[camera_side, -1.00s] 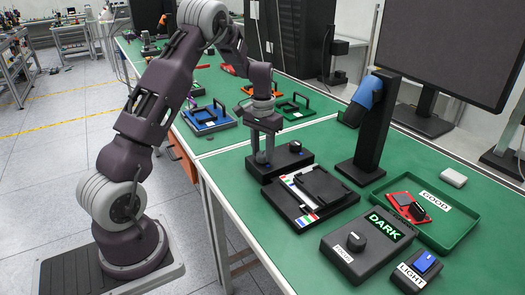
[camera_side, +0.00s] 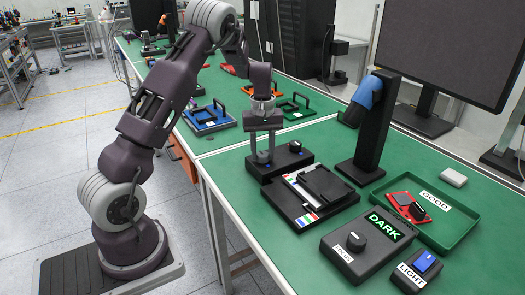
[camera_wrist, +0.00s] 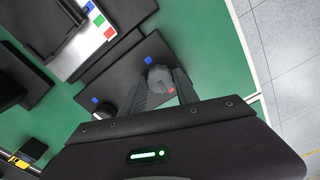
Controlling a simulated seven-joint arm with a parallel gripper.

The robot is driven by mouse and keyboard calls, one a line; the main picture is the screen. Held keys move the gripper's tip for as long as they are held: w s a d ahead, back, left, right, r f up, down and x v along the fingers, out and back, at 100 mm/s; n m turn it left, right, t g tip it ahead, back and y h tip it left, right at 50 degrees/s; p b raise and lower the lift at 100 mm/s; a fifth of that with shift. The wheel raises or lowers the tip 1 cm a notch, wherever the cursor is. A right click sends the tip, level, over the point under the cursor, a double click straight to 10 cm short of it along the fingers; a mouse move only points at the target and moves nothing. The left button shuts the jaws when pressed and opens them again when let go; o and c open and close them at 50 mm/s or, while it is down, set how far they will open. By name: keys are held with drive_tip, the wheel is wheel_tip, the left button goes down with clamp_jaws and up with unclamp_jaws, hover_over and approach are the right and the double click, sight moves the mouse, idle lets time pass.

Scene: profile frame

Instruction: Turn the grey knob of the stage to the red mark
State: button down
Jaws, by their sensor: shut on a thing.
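The stage is a black box (camera_side: 271,171), also in the wrist view (camera_wrist: 124,73). Its grey knob (camera_wrist: 158,76) sits between my fingers at one end of the box. A small red patch (camera_wrist: 171,89) shows at the knob's edge, partly beside a finger; I cannot tell whether it lies on the knob or on the box. My gripper (camera_side: 263,157) points down over the knob and is shut on it; its fingers also show in the wrist view (camera_wrist: 160,84).
A black platform (camera_side: 325,186) with a coloured strip adjoins the box. A control box reading DARK (camera_side: 367,243), a light switch (camera_side: 417,271), a green GOOD tray (camera_side: 447,240) and a black stand (camera_side: 371,130) are to the right. Bare green table (camera_side: 250,205) lies in front.

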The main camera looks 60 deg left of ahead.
sight(263, 154)
drive_tip(key=shift+n, duration=0.5)
drive_tip(key=c, duration=0.9)
unclamp_jaws()
wheel_tip(263, 154, up, 7)
drive_tip(key=shift+r, duration=0.1)
